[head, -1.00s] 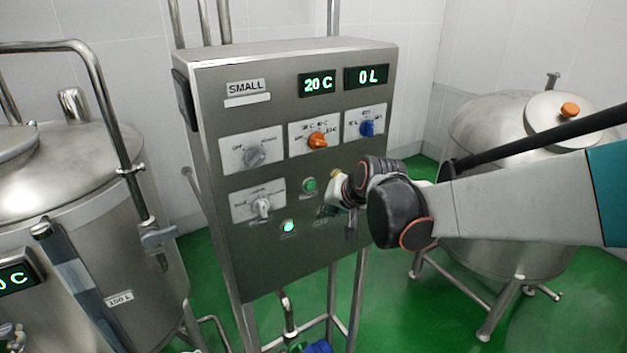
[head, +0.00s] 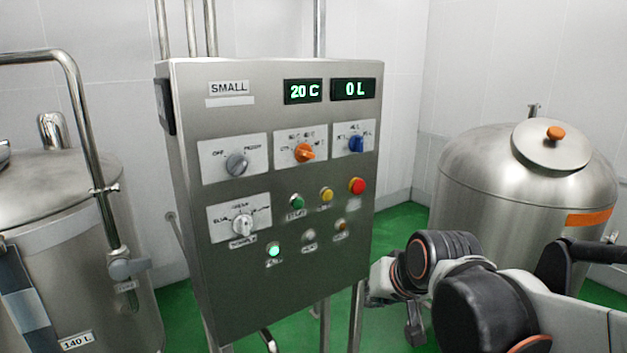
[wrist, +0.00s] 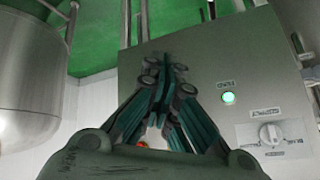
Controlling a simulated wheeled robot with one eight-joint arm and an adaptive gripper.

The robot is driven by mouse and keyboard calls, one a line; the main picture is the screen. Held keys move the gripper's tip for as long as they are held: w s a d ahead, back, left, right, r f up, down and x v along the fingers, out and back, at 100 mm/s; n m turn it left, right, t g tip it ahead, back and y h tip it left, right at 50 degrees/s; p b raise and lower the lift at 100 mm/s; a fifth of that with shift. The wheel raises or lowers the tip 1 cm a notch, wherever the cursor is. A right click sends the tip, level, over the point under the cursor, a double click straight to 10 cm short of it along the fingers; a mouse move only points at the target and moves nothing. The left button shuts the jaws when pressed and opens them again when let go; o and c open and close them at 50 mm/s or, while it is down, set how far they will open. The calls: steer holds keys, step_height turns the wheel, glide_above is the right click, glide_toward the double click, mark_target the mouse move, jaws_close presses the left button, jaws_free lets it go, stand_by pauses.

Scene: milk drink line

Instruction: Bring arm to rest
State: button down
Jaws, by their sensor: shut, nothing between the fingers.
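My arm is at the lower right of the head view, with its wrist beside the control panel's lower right edge. My gripper (wrist: 163,75) shows in the wrist view with its dark green fingers together and nothing between them. In the head view the gripper's fingers point down and are partly hidden behind the wrist. The grey control panel (head: 225,285) labelled SMALL stands upright at the centre. Its displays read 20 C (head: 303,91) and 0 L (head: 353,88). A green light (head: 273,250) is lit at its lower part; it also shows in the wrist view (wrist: 228,98).
A steel tank (head: 490,165) with an orange-knobbed lid (head: 553,147) stands at the right, behind my arm. Another tank (head: 60,200) with pipes stands at the left. Green floor (head: 405,220) shows between the panel and the right tank.

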steer(key=s+d+f+h+b, duration=0.1)
steer(key=s+d+f+b, duration=0.3)
steer(key=s+f+b, duration=0.2)
steer(key=s+d+f+h+b, duration=0.1)
steer(key=s+d+f+b, duration=0.3)
steer(key=s+f+b, duration=0.3)
step_height(320, 180, down, 4)
steer(key=s, duration=0.2)
steer(key=shift+s+d+f+n+g, duration=0.2)
steer(key=shift+s+f+n+g, duration=0.1)
steer(key=shift+n, duration=0.1)
